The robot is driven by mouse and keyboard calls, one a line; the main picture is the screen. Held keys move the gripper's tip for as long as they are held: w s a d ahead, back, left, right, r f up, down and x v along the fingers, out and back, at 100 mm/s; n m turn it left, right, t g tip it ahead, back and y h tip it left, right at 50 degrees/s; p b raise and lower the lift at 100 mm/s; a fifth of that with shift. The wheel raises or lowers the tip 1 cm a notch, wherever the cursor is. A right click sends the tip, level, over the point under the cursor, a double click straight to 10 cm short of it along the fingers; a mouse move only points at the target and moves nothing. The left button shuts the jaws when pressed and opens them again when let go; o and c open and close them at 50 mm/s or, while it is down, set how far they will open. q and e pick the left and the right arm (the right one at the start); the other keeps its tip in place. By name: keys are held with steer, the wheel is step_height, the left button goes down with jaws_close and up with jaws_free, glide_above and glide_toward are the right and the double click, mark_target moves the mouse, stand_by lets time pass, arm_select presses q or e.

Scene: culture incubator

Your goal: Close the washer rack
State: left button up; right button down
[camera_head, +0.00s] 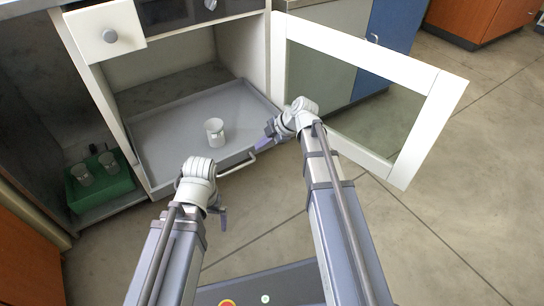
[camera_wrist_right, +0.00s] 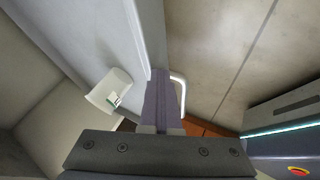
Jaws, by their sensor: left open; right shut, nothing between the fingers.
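The washer rack (camera_head: 178,140) is a grey, shallow tray in the open white cabinet. It reaches the cabinet's front and seems to stick out a little. Its bar handle (camera_head: 238,165) is on the front edge and also shows in the right wrist view (camera_wrist_right: 180,92). A white beaker (camera_head: 214,131) stands on the tray. My right gripper (camera_head: 263,143) is shut and empty by the tray's front right, close to the handle; contact cannot be told. Its fingers also show in the wrist view (camera_wrist_right: 161,90). My left gripper (camera_head: 222,218) is open, in front of the tray, holding nothing.
The glass-paned cabinet door (camera_head: 415,130) stands wide open at right, close beside my right arm. A green bin (camera_head: 100,187) with two beakers sits at lower left. A white drawer (camera_head: 106,30) is above the opening. Floor at right is free.

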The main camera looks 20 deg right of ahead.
glide_above(224, 110)
steer(key=s, duration=0.1)
steer(key=shift+s+d, duration=0.2)
steer(key=shift+w+a, duration=0.2)
steer(key=shift+w, duration=0.35)
steer(key=shift+w, duration=0.15)
